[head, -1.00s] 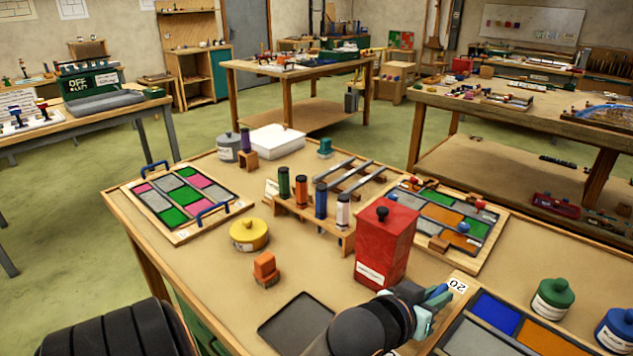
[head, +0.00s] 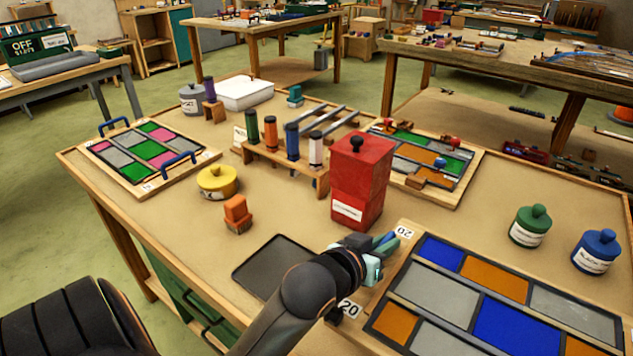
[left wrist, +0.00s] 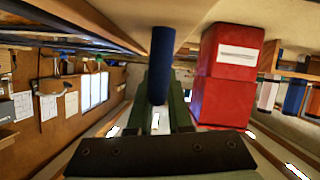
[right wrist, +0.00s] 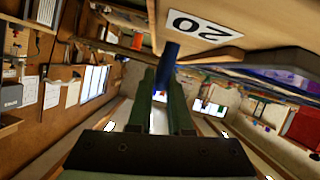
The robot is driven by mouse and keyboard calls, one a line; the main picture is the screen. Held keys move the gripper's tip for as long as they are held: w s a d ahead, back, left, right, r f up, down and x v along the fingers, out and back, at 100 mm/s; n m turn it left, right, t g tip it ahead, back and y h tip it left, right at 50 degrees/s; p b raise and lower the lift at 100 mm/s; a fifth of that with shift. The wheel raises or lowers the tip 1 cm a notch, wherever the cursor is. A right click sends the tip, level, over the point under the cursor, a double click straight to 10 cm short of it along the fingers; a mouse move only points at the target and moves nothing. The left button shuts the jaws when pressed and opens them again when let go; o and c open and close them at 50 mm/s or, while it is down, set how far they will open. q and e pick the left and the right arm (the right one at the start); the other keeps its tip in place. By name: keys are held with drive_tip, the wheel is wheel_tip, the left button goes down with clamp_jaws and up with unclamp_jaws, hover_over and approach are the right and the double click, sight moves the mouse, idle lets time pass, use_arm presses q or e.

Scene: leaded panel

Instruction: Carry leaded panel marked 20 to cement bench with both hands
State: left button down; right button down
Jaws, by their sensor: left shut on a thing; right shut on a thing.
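The leaded panel marked 20 (head: 478,323) is at the lower right of the head view, on a wooden board with blue, orange and grey panes and "20" labels. My left gripper (head: 378,262) is shut on the blue handle at its far left side. In the left wrist view this blue handle (left wrist: 161,65) stands between the fingers (left wrist: 160,105). My right gripper is outside the head view. In the right wrist view its fingers (right wrist: 163,92) are shut on another blue handle (right wrist: 167,65), beside a "20" label (right wrist: 200,27). I cannot tell whether the panel touches the table.
A red canister (head: 362,185) stands close behind my left gripper. A dark tray (head: 275,268) lies left of it. Green (head: 529,227) and blue (head: 596,252) jars stand behind the panel. Other panels lie at left (head: 150,150) and back (head: 425,160). Other benches stand beyond.

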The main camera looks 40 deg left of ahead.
use_arm(q)
drive_tip(key=shift+a+r, duration=0.1)
idle(0.6)
